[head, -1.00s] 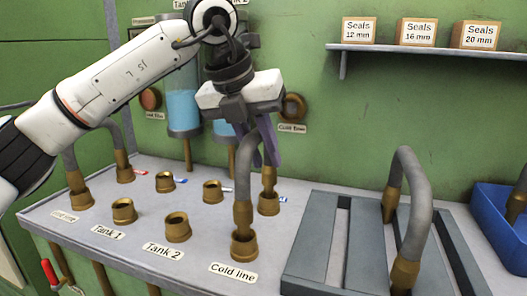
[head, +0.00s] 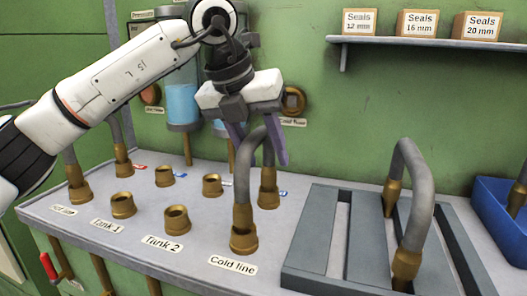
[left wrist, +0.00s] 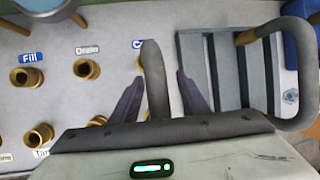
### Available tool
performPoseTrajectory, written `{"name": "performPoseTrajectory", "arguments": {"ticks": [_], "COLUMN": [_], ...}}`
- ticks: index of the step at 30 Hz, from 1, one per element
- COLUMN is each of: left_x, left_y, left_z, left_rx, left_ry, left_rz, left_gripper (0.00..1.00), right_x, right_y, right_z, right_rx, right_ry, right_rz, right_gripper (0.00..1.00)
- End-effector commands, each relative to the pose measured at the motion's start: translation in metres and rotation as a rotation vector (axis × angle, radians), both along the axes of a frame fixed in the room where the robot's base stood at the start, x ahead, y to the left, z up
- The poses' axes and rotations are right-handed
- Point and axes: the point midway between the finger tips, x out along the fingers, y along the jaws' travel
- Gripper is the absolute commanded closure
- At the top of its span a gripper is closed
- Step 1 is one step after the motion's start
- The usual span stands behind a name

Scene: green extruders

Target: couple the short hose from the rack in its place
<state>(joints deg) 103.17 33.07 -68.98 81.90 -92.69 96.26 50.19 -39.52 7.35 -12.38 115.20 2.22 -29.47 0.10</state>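The short grey hose (head: 243,165) with brass ends arches between the front "Cold line" socket (head: 243,240) and the socket behind it (head: 268,198). Both ends stand upright in these sockets; how deeply they sit I cannot tell. My left gripper (head: 257,150) is above the arch with its purple fingers spread. In the left wrist view the hose (left wrist: 155,80) lies between the two open fingers (left wrist: 158,95), with gaps on both sides. The grey slatted rack (head: 335,235) is at the right. My right gripper is not in view.
A larger grey hose (head: 418,190) stands on the rack. Empty brass sockets stand at Tank 1 (head: 122,205) and Tank 2 (head: 176,218). Another hose joins two sockets at the far left. A blue bin (head: 490,208) is at the right edge, and a shelf (head: 425,51) holds seal boxes.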

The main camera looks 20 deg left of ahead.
Motion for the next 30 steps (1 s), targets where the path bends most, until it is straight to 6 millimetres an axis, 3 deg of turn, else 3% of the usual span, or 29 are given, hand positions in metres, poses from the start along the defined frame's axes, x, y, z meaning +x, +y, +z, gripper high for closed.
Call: {"name": "performPoseTrajectory", "arguments": {"ticks": [8,12,21,30], "left_x": [0.000,-0.007,-0.030,-0.039], "left_y": [0.000,0.004,0.015,0.020], "left_z": [-0.001,0.020,0.074,0.093], "left_rx": [0.002,0.000,-0.001,0.000], "left_ry": [0.003,-0.002,-0.001,0.000], "left_rz": [0.000,0.001,0.000,0.000], "left_gripper": [0.58,0.58,0.58,0.58], "right_x": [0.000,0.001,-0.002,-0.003], "right_y": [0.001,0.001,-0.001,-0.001], "right_z": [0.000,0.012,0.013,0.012], "right_rx": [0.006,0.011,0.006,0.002], "right_ry": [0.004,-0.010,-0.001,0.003], "right_rz": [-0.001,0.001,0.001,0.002], "right_gripper": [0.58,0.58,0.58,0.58]}}
